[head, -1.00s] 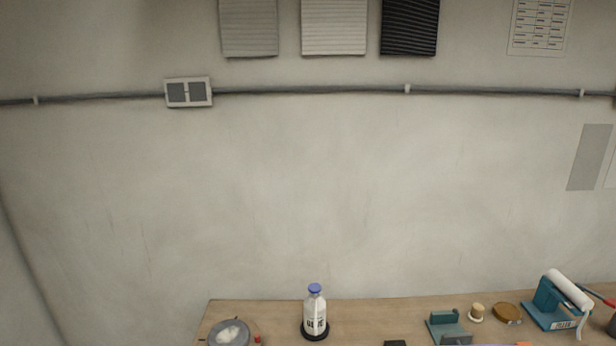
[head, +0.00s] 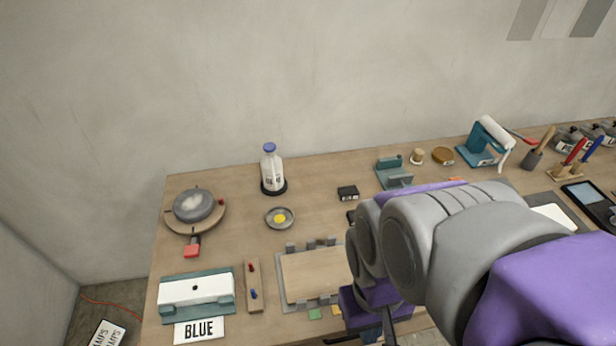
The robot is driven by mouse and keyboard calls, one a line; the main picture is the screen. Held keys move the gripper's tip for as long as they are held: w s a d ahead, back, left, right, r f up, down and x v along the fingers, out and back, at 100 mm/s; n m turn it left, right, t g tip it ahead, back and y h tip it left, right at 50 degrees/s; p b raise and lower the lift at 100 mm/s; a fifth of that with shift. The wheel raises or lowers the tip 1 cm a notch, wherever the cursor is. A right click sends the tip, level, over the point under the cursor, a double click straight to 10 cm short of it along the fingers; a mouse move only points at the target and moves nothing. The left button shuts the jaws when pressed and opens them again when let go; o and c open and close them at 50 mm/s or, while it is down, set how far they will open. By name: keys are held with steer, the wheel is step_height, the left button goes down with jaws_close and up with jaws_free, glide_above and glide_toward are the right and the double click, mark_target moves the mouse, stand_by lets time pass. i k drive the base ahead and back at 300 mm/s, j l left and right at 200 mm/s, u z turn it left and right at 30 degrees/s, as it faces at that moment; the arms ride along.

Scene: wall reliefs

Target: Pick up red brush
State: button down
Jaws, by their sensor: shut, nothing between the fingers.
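A red-handled tool (head: 574,151), which looks like the red brush, stands tilted in a small wooden stand (head: 567,171) at the far right of the table. A blue-handled one (head: 592,148) leans beside it. Its bristles are too small to make out. My gripper (head: 388,326) is at the bottom centre, over the front of the table, far left of the red handle. It is shut and empty, partly hidden by my grey and purple arm, which covers the table's middle right.
The wooden table (head: 330,190) holds a bottle (head: 271,170), a small dish (head: 279,218), a framed board (head: 312,275), a round pot (head: 194,204) and a teal paper-roll holder (head: 484,143). A dark tablet (head: 590,200) lies in front of the stand.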

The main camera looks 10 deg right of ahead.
mark_target(580, 144)
steer(key=z, duration=2)
steer(key=u, duration=2.3)
steer(key=z, duration=1.8)
